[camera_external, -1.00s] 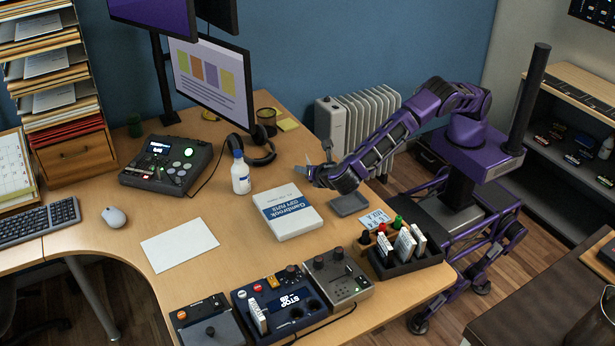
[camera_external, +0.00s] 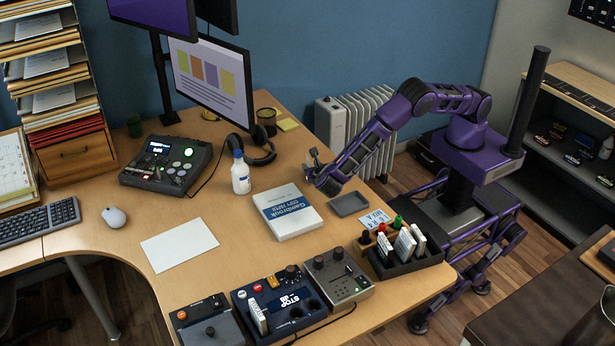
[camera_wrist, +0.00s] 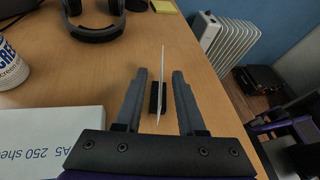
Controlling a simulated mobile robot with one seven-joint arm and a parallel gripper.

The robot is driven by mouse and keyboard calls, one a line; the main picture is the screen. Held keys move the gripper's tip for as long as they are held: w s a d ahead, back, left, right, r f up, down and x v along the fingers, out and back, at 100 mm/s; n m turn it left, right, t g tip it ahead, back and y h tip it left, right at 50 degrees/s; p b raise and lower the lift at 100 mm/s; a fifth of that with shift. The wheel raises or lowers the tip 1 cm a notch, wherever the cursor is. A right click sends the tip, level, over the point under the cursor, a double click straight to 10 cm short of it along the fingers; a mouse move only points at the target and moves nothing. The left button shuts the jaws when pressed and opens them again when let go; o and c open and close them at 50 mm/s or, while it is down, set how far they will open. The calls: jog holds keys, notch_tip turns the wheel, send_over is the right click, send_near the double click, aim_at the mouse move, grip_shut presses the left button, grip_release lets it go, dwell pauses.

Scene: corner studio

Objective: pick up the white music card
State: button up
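A thin white card (camera_wrist: 162,60), seen nearly edge-on, stands upright in the wrist view with a small black block (camera_wrist: 153,97) at its lower part. My gripper (camera_wrist: 159,74) is open, with one finger on each side of the card and a gap visible on both sides. In the external view my gripper (camera_external: 315,162) is over the right part of the desk, beyond the white paper pack. The card there is too small or hidden to make out. Whether this is the music card cannot be read from its edge.
The paper pack (camera_external: 288,212) lies left of my gripper, with a white bottle (camera_external: 240,173) and headphones (camera_external: 258,150) beyond. A shallow grey tray (camera_external: 349,204) and a black rack with several white cards (camera_external: 405,258) are nearer the front. A radiator (camera_external: 350,125) stands behind the desk.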

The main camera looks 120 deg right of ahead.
aim_at(308, 165)
jog(key=x, duration=0.5)
jog(key=shift+s+d+f+b, duration=0.1)
jog(key=shift+b, duration=0.2)
grip_shut()
